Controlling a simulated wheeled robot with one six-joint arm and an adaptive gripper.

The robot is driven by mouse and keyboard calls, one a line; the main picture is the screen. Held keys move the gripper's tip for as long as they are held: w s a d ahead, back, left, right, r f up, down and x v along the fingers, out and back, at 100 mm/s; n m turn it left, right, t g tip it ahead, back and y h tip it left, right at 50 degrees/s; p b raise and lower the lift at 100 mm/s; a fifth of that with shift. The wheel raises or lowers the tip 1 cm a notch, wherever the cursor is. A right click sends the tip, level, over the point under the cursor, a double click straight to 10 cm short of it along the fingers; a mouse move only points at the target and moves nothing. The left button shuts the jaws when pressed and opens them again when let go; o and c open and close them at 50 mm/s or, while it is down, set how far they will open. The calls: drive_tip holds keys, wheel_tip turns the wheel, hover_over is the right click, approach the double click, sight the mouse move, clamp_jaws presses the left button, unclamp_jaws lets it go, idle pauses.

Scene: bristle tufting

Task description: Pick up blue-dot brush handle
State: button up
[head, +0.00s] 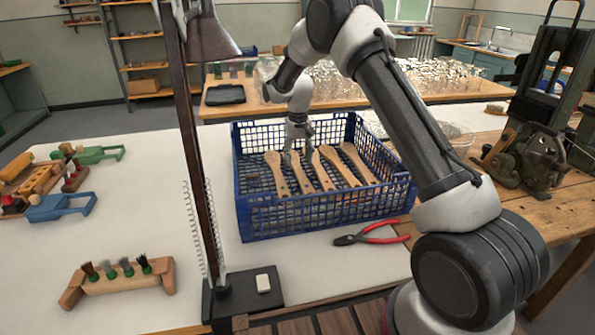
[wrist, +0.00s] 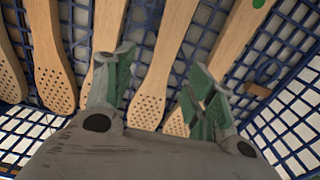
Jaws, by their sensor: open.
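Several pale wooden brush handles (head: 322,173) lie side by side in a blue mesh crate (head: 240,207) on the white-topped table. My gripper (head: 299,152) reaches down into the crate, over the left-middle handles. In the wrist view its green-padded fingers (wrist: 160,64) are open and empty. One handle (wrist: 166,62) shows in the gap between them, its perforated end toward the palm. I cannot tell whether the fingers touch it. A green dot (wrist: 258,3) marks a handle at the upper right.
A wooden rack (head: 120,280) with several bristle tufts stands front left. A dark upright post (head: 200,140) rises left of the crate. A green machine (head: 540,120) stands at right.

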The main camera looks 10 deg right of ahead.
sight(297, 168)
wheel_tip(297, 168, down, 4)
drive_tip(key=shift+a+r, duration=0.1)
drive_tip(key=shift+a, duration=0.05)
drive_tip(key=c, duration=1.2)
drive_tip(key=shift+o, duration=0.2)
